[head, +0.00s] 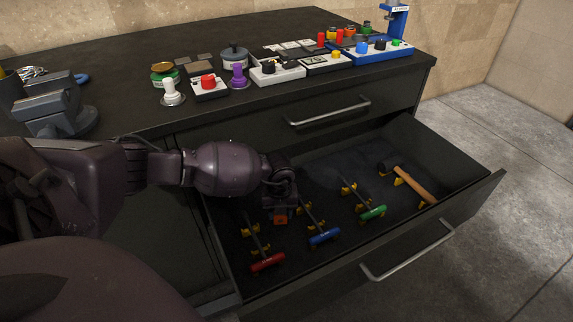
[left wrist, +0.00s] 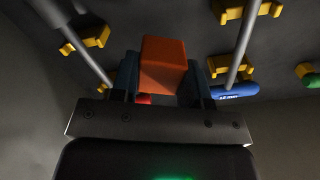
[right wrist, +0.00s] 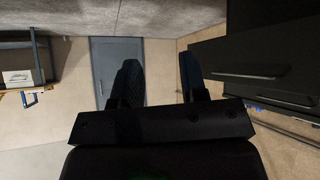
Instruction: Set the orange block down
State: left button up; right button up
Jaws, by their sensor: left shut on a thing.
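The orange block (left wrist: 163,64) is between the two fingers of my left gripper (left wrist: 160,82) in the left wrist view. The gripper is shut on it. In the head view my left gripper (head: 281,207) reaches down into the open drawer (head: 345,245), and the orange block (head: 281,219) shows at its tip, between the red-handled and blue-handled tools. Whether the block touches the drawer floor I cannot tell. My right gripper (right wrist: 160,85) is open and empty in the right wrist view, facing a room with a grey door. It is not in the head view.
The drawer holds a red-handled tool (head: 267,262), a blue-handled tool (head: 324,237), a green-handled tool (head: 373,213) and a wooden-handled hammer (head: 415,186), on yellow holders. Free floor lies between them. The cabinet top (head: 130,62) above carries buttons, jars and a vise (head: 55,105).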

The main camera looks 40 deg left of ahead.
aim_at(280, 221)
pick_arm(q)
jog(key=shift+f, duration=0.35)
jog(key=shift+f+b, duration=0.3)
jog(key=shift+f, duration=0.05)
jog(key=shift+s+f+b, duration=0.2)
jog(key=shift+f+b, duration=0.5)
jog(key=shift+f, duration=0.55)
jog(key=shift+w+f, duration=0.15)
jog(key=shift+f, duration=0.2)
jog(key=shift+w+r, duration=0.1)
jog(key=shift+r, duration=0.15)
pick_arm(e)
jog(key=shift+w+a+r+n+t, duration=0.1)
jog(key=shift+w+a+n+t, duration=0.3)
jog(key=shift+w, duration=0.3)
pick_arm(q)
jog(key=shift+f, duration=0.2)
pick_arm(e)
jog(key=shift+s, duration=0.1)
pick_arm(q)
jog(key=o, duration=1.1)
jog(key=shift+c, duration=0.2)
pick_arm(e)
jog(key=shift+s, duration=0.1)
